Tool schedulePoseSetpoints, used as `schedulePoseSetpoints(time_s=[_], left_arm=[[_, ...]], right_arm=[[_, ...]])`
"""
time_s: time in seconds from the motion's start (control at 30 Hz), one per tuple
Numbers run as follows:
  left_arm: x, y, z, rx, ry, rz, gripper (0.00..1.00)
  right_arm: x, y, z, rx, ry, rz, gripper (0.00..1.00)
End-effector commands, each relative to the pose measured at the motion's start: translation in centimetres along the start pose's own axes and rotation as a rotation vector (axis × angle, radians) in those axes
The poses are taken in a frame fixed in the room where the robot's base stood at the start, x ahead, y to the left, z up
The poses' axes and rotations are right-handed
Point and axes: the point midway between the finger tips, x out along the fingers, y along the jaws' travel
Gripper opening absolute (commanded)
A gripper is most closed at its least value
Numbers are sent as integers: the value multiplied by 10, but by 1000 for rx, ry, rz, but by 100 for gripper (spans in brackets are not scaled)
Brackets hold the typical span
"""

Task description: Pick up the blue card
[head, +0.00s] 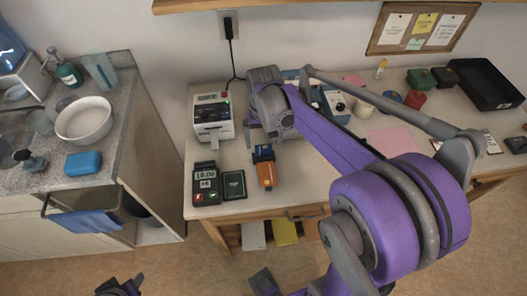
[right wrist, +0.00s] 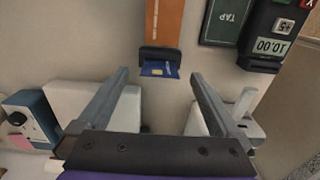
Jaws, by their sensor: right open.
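The blue card (right wrist: 158,69) sticks out of the dark end of an orange holder (right wrist: 164,22) in the right wrist view. In the head view the orange holder (head: 267,175) lies near the table's front edge, with the blue card (head: 263,153) at its far end. My right gripper (right wrist: 160,76) is open, its fingers to either side of the card and apart from it. Nothing is between the fingertips but bare tabletop and the card's edge. My left gripper (head: 121,287) shows only partly at the bottom of the head view, far from the table; its opening is unclear.
A card terminal (head: 206,184) and a dark green TAP pad (head: 233,184) lie left of the holder. A white printer (head: 213,118) stands behind them. My purple right arm hides part of the table. A black tray (head: 481,84) is far right.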

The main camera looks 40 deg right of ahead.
Motion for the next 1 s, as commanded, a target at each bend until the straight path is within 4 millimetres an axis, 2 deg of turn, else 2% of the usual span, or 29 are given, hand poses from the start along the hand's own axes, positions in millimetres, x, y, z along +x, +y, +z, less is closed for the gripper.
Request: schedulePoseSetpoints(time_s=[0.3,0.43,0.63,1.0], left_arm=[[3,0,2,0,-1,0,50],[3,0,2,0,-1,0,50],[3,0,2,0,-1,0,50],[3,0,2,0,-1,0,50]], right_arm=[[44,0,-5,0,0,0,100],[50,0,-5,0,0,0,100],[50,0,-4,0,0,0,100],[50,0,-4,0,0,0,33]])
